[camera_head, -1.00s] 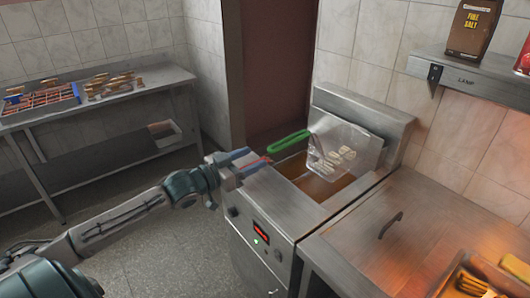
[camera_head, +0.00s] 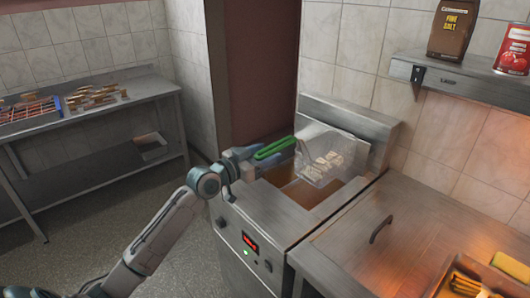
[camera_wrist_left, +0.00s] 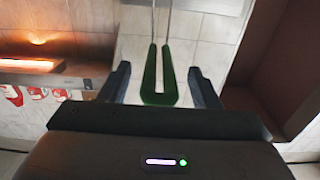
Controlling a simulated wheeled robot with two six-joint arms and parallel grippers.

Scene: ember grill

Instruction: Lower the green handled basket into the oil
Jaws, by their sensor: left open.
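The green handle (camera_head: 275,148) belongs to a wire basket (camera_head: 322,163) with pale pieces in it. The basket hangs at the back of the fryer, above the brown oil (camera_head: 308,191). My left gripper (camera_head: 256,155) is open at the handle's near end. In the left wrist view the green handle (camera_wrist_left: 158,78) lies between the two spread fingers of the left gripper (camera_wrist_left: 159,86), with a gap on each side. My right gripper is not in view.
The fryer's front (camera_head: 243,240) has a red display. A steel counter with a lid handle (camera_head: 381,229) stands to the right, with a tray of food at its corner. A shelf (camera_head: 470,84) holds a salt bag and a red can. A steel table (camera_head: 110,115) stands at the left.

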